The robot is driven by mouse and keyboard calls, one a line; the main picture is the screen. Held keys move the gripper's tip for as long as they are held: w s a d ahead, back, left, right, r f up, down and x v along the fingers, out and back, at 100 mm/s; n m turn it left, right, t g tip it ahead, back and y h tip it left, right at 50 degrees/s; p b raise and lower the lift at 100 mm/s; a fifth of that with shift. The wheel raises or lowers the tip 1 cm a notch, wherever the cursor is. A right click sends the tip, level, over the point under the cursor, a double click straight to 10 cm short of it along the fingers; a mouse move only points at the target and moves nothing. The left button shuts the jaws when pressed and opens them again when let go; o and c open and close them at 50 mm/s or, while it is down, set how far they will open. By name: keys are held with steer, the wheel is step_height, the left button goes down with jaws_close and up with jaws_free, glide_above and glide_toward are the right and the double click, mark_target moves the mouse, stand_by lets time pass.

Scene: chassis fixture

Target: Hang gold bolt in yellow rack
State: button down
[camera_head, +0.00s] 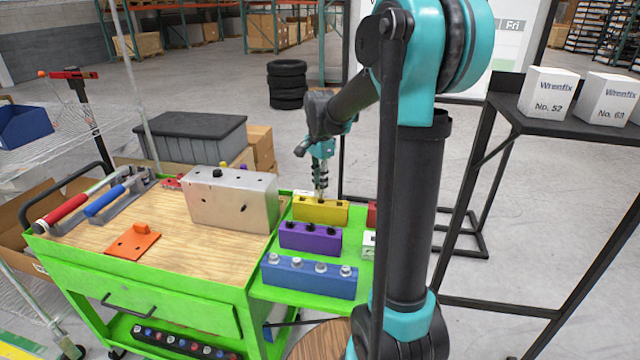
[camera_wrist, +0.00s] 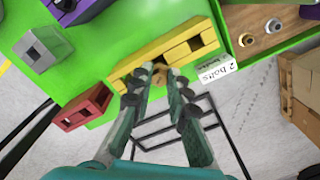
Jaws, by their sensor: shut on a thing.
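The yellow rack (camera_head: 327,215) stands at the back of the green side shelf, and it spans the middle of the wrist view (camera_wrist: 192,47). My gripper (camera_head: 321,194) points down at the rack's top in the head view. In the wrist view my fingertips (camera_wrist: 160,74) sit at the rack, shut on the small gold bolt (camera_wrist: 159,67). The fingers cover much of the bolt, so I cannot tell how far it sits in a slot.
A purple rack (camera_head: 310,238) and a blue rack with silver bolts (camera_head: 309,278) stand in front of the yellow one. A red block (camera_wrist: 83,108) and a grey block (camera_wrist: 43,48) are close by. A metal block (camera_head: 232,200) sits on the wooden top.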

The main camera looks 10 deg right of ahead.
steer(key=shift+f, duration=0.15)
steer(key=shift+f, duration=1.7)
steer(key=c, duration=1.4)
jaws_free()
steer(key=shift+r, duration=4.55)
